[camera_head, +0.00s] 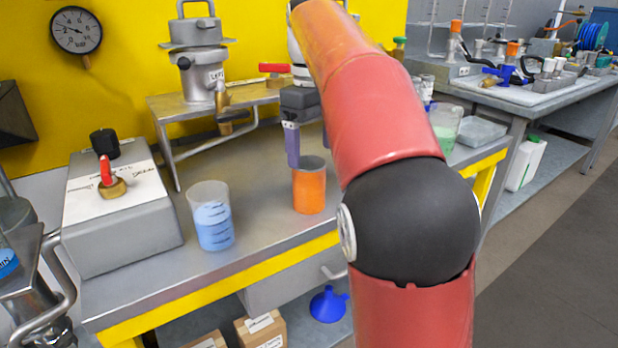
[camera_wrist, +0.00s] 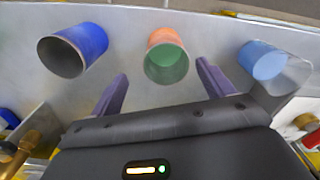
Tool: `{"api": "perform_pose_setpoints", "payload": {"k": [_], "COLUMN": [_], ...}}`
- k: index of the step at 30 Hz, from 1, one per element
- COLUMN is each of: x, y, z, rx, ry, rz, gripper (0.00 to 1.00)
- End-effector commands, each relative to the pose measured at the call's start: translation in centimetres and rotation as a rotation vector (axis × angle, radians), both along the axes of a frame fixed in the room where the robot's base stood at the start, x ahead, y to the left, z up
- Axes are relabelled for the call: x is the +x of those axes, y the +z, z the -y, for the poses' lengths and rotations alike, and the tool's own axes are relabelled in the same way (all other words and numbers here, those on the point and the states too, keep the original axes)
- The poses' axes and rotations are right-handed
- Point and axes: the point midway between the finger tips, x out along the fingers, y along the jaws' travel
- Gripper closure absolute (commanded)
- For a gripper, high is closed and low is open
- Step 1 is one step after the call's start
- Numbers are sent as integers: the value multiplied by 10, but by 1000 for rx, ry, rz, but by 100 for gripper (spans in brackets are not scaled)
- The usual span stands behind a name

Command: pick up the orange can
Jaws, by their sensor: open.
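The orange can (camera_head: 309,189) stands upright on the grey metal bench, near its front edge. It also shows in the wrist view (camera_wrist: 165,37), open at the top with a greenish inside, ahead of and between my two fingers. My gripper (camera_head: 296,152) is above and just behind the can in the head view, with a purple finger pointing down. In the wrist view my gripper (camera_wrist: 158,85) is open and empty, its purple fingers apart. The second finger is partly hidden by my arm in the head view.
A clear beaker with blue liquid (camera_head: 213,216) stands left of the can. A blue can (camera_wrist: 92,40) stands on the can's other side. A grey box with a red-handled valve (camera_head: 118,205) is at the left. A metal stand (camera_head: 180,104) is behind.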

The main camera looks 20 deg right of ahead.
Motion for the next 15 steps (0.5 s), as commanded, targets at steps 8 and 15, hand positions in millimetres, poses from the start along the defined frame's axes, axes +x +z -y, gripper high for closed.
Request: {"api": "perform_pose_setpoints", "payload": {"k": [8, 15], "x": [-1, -1], "y": [-34, -67], "z": [-4, -9], "rx": [0, 1], "ry": [0, 0], "rz": [-1, 1], "gripper": [20, 20]}}
